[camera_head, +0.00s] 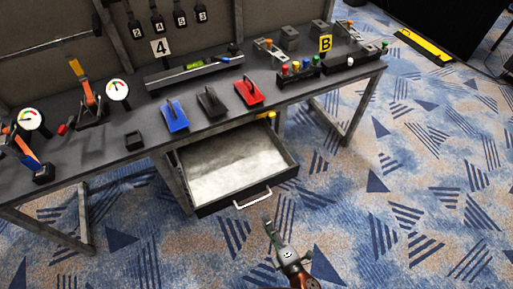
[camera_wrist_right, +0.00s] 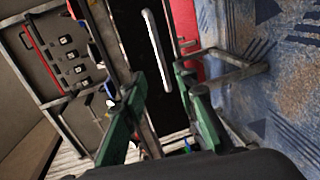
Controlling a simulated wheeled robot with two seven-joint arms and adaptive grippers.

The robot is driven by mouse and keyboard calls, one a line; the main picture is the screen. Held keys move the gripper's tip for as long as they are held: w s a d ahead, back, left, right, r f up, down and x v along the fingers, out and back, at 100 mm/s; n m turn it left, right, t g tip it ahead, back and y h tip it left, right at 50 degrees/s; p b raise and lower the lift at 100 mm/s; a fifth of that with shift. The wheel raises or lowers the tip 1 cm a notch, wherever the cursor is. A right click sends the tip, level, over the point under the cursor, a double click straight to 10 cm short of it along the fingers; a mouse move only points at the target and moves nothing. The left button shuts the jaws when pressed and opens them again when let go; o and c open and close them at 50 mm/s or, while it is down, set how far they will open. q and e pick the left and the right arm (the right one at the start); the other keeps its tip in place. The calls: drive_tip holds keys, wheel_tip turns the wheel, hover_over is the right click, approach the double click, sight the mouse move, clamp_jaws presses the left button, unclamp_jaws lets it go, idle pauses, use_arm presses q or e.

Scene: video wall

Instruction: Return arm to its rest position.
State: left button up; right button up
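My right gripper (camera_head: 268,222) comes in from the bottom of the head view, just below the drawer handle (camera_head: 252,198) in the picture. In the right wrist view its two green fingers (camera_wrist_right: 160,72) stand apart with nothing held between them. The pale handle bar (camera_wrist_right: 156,48) shows beyond and between the fingertips, and I see no contact. The drawer (camera_head: 284,160) is pulled out from under the workbench and looks empty, with a light inner floor. My left gripper is not in view.
The grey workbench (camera_head: 100,150) carries blue, black and red tools (camera_head: 249,92), gauges (camera_head: 118,90) and a row of colored knobs (camera_head: 300,68). Table legs (camera_head: 342,120) stand at the right. The patterned carpet (camera_head: 420,200) right of my gripper is clear.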

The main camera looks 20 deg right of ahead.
drive_tip(key=s+d+f+m+g+h, duration=0.1)
drive_tip(key=s+d+f+m+g, duration=0.15)
drive_tip(key=d+f, duration=0.35)
drive_tip(key=s+d+f+m+g+h, duration=0.2)
drive_tip(key=s+d+f+m, duration=0.15)
drive_tip(key=f, duration=0.45)
drive_tip(key=s+d+f+m+g+h, duration=0.1)
drive_tip(key=s+d+f+m+g, duration=0.1)
drive_tip(key=s+d+f+m, duration=0.4)
drive_tip(key=s+d+f+m+g, duration=0.3)
drive_tip(key=s+f+g, duration=0.2)
drive_tip(key=s+f, duration=0.6)
drive_tip(key=s+f+m+g+y, duration=0.1)
drive_tip(key=s+f+m+g, duration=0.5)
drive_tip(key=s, duration=0.7)
use_arm(q)
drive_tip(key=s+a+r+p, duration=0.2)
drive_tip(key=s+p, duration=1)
drive_tip(key=p, duration=0.5)
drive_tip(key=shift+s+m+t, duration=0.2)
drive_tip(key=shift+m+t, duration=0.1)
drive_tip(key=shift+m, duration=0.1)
use_arm(e)
drive_tip(key=s+d+r+n+t, duration=0.1)
drive_tip(key=s+d+n+t, duration=0.1)
drive_tip(key=s, duration=1)
drive_tip(key=shift+r, duration=0.35)
